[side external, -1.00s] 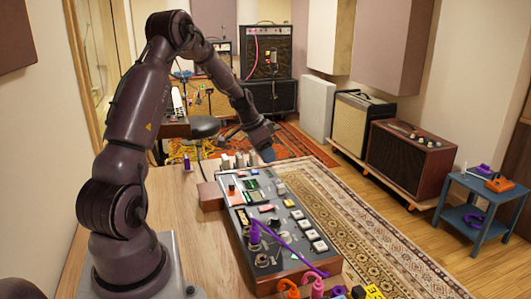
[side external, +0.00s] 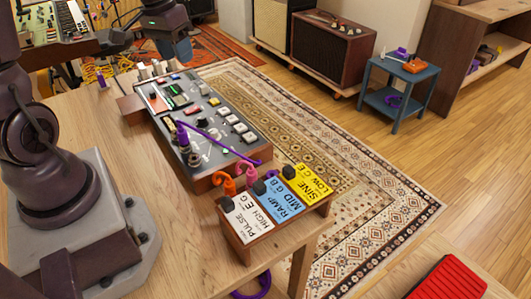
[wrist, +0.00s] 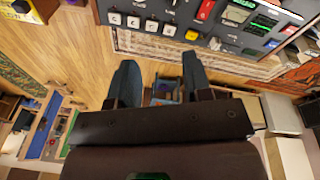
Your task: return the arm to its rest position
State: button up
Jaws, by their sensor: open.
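My gripper (side external: 183,50) hangs at the top left of the side external view, near the far end of the grey synth panel (side external: 215,118) in its wooden case. In the wrist view my gripper (wrist: 158,62) shows two dark blue-grey fingers set well apart, with nothing held between them. The upper arm is cut off by the frame in the side external view. A purple cable (side external: 222,144) is plugged into the panel and lies across its near end.
A block with white, blue and yellow labels (side external: 272,205) stands at the bench's near edge, with orange and pink cables behind it. White knobs (side external: 152,70) sit beyond the panel. A blue side table (side external: 398,85) and an amplifier (side external: 318,48) stand across the rug.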

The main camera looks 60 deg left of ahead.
jog(key=s+d+r+m+t, duration=0.1)
jog(key=s+d+r, duration=0.3)
jog(key=d, duration=0.5)
jog(key=s+d+r+m+t, duration=0.2)
jog(key=s+d+r, duration=0.3)
jog(key=d, duration=0.4)
jog(key=shift+s+r+m+t, duration=0.25)
jog(key=shift+r+m, duration=0.2)
jog(key=shift+m, duration=0.35)
